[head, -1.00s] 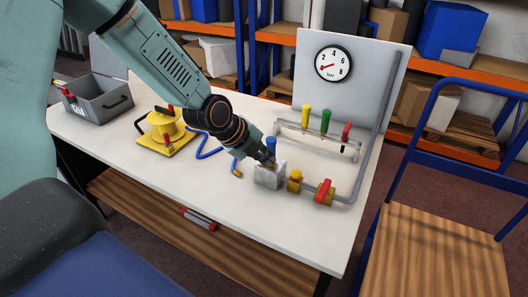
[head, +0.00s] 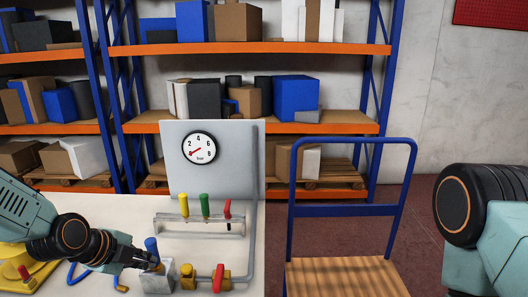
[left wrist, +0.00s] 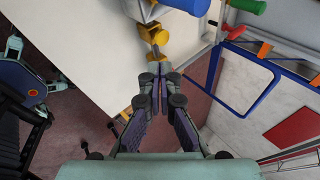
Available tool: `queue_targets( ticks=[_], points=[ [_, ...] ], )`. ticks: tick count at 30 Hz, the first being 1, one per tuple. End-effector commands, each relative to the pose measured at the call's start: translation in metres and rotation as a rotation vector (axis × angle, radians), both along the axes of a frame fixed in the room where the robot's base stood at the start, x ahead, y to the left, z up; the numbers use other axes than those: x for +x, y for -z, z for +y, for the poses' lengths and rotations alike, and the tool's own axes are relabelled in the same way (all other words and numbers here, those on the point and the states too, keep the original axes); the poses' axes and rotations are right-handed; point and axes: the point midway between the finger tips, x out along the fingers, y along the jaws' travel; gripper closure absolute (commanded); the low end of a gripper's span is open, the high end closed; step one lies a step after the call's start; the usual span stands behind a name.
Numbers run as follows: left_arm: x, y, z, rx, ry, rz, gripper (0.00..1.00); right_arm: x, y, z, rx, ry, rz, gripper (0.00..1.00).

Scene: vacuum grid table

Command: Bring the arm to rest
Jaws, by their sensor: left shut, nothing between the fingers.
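My left gripper (head: 150,263) is shut and empty. In the head view its tips are at the near-left side of a grey block (head: 157,281) with a blue handle (head: 152,246); I cannot tell whether they touch. In the left wrist view the closed fingers (left wrist: 160,72) point toward a yellow fitting (left wrist: 151,32), with the block's blue part (left wrist: 186,6) at the top edge. Part of my right arm (head: 480,220) shows at the right edge of the head view; its gripper is out of view.
The white table (head: 115,212) carries a panel with a gauge (head: 199,147), a rack of coloured handles (head: 203,222), a red-handled valve (head: 217,277) and a yellow device (head: 22,283). A blue-framed cart (head: 348,278) stands right of the table. Shelving (head: 240,50) stands behind.

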Motion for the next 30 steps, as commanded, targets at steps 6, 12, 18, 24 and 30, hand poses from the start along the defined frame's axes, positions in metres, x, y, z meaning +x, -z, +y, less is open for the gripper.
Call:
queue_targets(
  ticks=[6, 12, 18, 24, 30],
  points=[
    [0.000, -0.002, -0.007, -0.298, -0.399, 0.059, 1.00, 0.000, 0.001, 0.000, 0.000, 0.000, 0.000, 0.60],
    [-0.020, 0.033, -0.022, -0.537, -0.750, 0.168, 1.00, 0.000, 0.015, 0.000, 0.000, 0.000, 0.000, 0.60],
    [-0.060, 0.096, -0.037, -0.704, -1.097, 0.298, 1.00, 0.000, 0.038, 0.000, 0.000, 0.000, 0.000, 0.60],
    [-0.124, 0.178, -0.051, -0.773, -1.440, 0.420, 1.00, 0.000, 0.071, 0.000, 0.000, 0.000, 0.000, 0.60],
    [-0.206, 0.259, -0.060, -0.706, -1.691, 0.509, 1.00, 0.000, 0.107, 0.000, 0.000, 0.000, 0.000, 0.60]
  ],
)
